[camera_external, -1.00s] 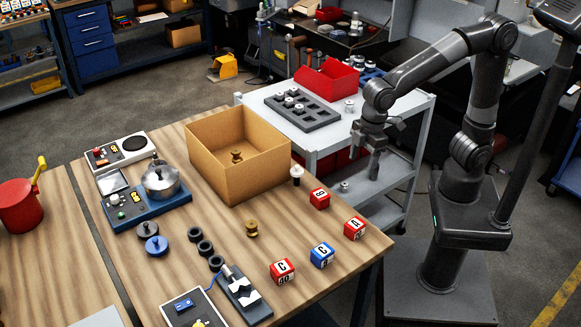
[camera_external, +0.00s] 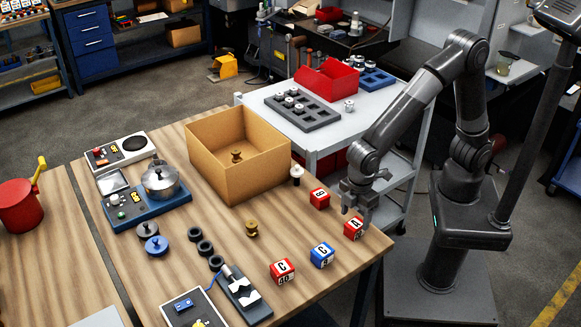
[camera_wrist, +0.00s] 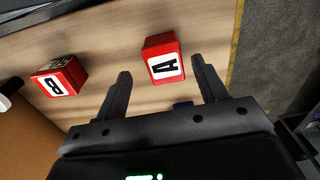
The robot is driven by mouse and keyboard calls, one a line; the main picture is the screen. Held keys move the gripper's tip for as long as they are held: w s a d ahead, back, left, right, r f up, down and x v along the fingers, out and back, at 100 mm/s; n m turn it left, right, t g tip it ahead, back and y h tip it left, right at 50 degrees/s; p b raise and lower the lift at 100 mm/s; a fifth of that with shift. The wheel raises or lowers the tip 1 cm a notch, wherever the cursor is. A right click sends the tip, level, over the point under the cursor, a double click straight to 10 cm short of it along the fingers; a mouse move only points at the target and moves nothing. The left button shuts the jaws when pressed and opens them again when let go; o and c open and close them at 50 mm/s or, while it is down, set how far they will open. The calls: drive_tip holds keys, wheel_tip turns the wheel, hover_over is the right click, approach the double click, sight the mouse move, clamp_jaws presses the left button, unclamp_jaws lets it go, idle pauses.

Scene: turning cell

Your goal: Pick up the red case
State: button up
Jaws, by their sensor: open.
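Several small lettered cube cases stand on the wooden table. The red case marked A (camera_external: 354,229) is at the right edge, directly below my gripper (camera_external: 357,206). In the wrist view, the red A case (camera_wrist: 164,58) lies between and beyond my open fingers (camera_wrist: 161,72), with nothing held. The red case marked B (camera_external: 320,198) stands to its left; it also shows in the wrist view (camera_wrist: 59,77). A red case marked C (camera_external: 282,271) and a blue case marked C (camera_external: 321,255) stand nearer the front. I cannot tell whether the fingers touch the A case.
An open cardboard box (camera_external: 265,165) stands left of the cases, with a white-topped spool (camera_external: 297,175) by its corner. A grey cart (camera_external: 385,115) with a red bin (camera_external: 327,80) is behind. The table edge is close to the A case.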

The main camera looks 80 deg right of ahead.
sight(355, 223)
drive_tip(key=f, duration=0.4)
drive_tip(key=shift+s+a+f, duration=0.15)
drive_tip(key=shift+a+f, duration=0.1)
drive_tip(key=shift+c, duration=0.2)
drive_tip(key=c, duration=1.1)
drive_tip(key=shift+r, duration=0.2)
